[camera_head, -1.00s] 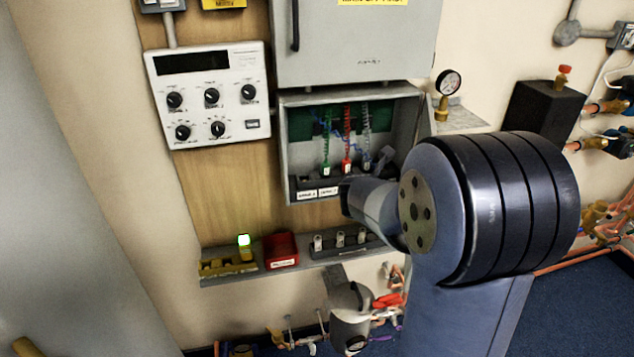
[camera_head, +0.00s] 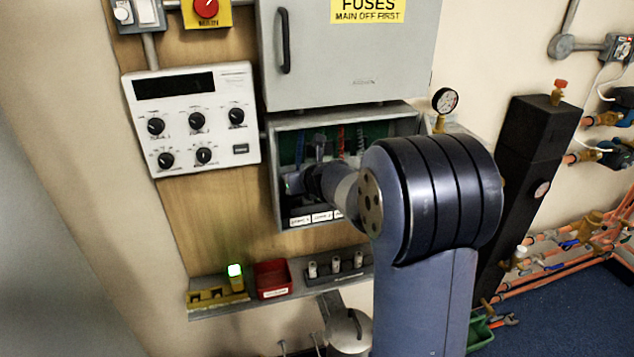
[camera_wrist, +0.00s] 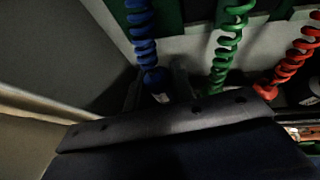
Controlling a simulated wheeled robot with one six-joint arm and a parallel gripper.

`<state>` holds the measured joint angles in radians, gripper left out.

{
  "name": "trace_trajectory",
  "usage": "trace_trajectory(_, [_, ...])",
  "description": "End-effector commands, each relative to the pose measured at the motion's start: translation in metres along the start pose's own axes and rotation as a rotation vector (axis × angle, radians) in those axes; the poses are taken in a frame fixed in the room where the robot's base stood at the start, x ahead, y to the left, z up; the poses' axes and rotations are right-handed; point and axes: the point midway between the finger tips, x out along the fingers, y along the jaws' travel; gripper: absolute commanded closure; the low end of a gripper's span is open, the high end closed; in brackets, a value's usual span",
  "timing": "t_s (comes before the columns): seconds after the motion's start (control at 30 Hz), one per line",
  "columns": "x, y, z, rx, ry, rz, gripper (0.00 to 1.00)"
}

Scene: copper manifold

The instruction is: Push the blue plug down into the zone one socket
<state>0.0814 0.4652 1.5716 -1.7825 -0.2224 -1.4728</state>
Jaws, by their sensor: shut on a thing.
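In the wrist view my gripper (camera_wrist: 156,88) is shut on the blue plug (camera_wrist: 160,97), which hangs below a blue coiled cord (camera_wrist: 145,45). The plug is dark and mostly hidden between the fingers. In the head view my gripper (camera_head: 302,178) is inside the open lower box, at its left end, above the row of white labels (camera_head: 322,216) on the front lip. The zone one socket is hidden, so I cannot tell whether the plug touches it.
Green (camera_wrist: 228,40) and red (camera_wrist: 292,62) coiled cords hang right of the blue one. The box's side wall (camera_head: 279,185) is close on the left. A grey fuse cabinet (camera_head: 345,60) is above. A shelf below carries a red tray (camera_head: 272,279).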

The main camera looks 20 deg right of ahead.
Motion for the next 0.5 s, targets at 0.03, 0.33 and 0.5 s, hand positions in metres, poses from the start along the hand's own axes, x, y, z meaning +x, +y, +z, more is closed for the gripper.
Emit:
trace_trajectory(0.03, [0.001, 0.002, 0.001, -0.009, 0.0, 0.014, 0.98])
trace_trajectory(0.33, [0.006, 0.005, -0.007, -0.018, 0.001, 0.028, 0.98])
trace_trajectory(0.5, [0.011, 0.004, -0.016, -0.017, 0.001, 0.027, 0.98])
